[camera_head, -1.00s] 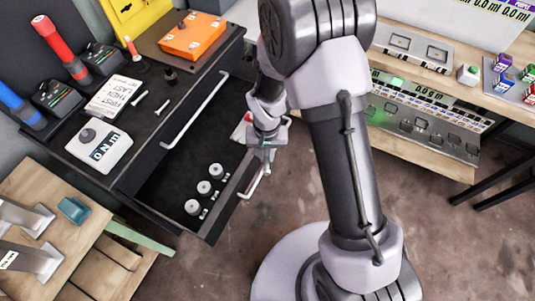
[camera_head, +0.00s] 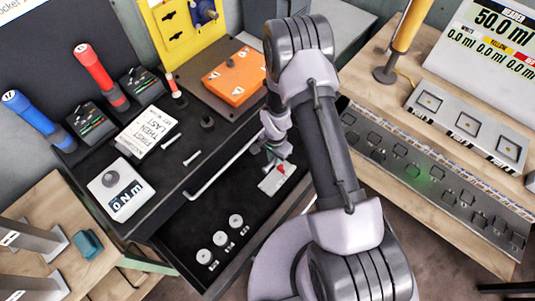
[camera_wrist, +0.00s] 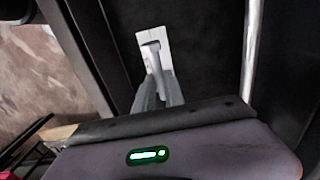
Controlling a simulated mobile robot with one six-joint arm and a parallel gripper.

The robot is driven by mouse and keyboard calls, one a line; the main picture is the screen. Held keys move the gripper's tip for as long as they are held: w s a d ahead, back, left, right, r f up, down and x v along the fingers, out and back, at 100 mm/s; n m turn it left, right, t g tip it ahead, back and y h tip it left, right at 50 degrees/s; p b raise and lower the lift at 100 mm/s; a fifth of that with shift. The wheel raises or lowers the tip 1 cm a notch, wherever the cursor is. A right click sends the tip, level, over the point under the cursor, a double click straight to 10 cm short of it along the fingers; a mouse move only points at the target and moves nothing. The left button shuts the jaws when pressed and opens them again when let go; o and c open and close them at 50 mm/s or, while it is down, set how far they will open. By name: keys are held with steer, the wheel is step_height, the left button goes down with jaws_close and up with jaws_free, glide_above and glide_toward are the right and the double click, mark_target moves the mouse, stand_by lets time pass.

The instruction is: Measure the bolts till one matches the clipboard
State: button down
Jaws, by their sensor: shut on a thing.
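My gripper (camera_head: 273,158) is over the back right of the open black drawer (camera_head: 185,243), close above a white card (camera_head: 275,180) with a red part. In the wrist view its fingers (camera_wrist: 158,92) are shut on a pale grey bolt-like piece (camera_wrist: 152,58), with the white card (camera_wrist: 168,38) behind it. Three round grey pieces (camera_head: 220,238) with small bolts (camera_head: 229,246) beside them lie in the drawer. A white sheet (camera_head: 148,132) there reads "FIRST THEN LAST". A white device (camera_head: 119,190) with a knob and lettered display stands nearby.
Red (camera_head: 100,75) and blue (camera_head: 37,120) handled tools stand at the left of the cabinet top. An orange box (camera_head: 234,78) is at the back. A button panel (camera_head: 430,172) is at right.

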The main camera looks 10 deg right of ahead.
mark_target(274, 179)
step_height(274, 179, down, 14)
steer(key=b, duration=0.9)
steer(key=c, duration=1.3)
jaws_free()
steer(key=shift+c, duration=0.2)
steer(key=shift+r, duration=0.1)
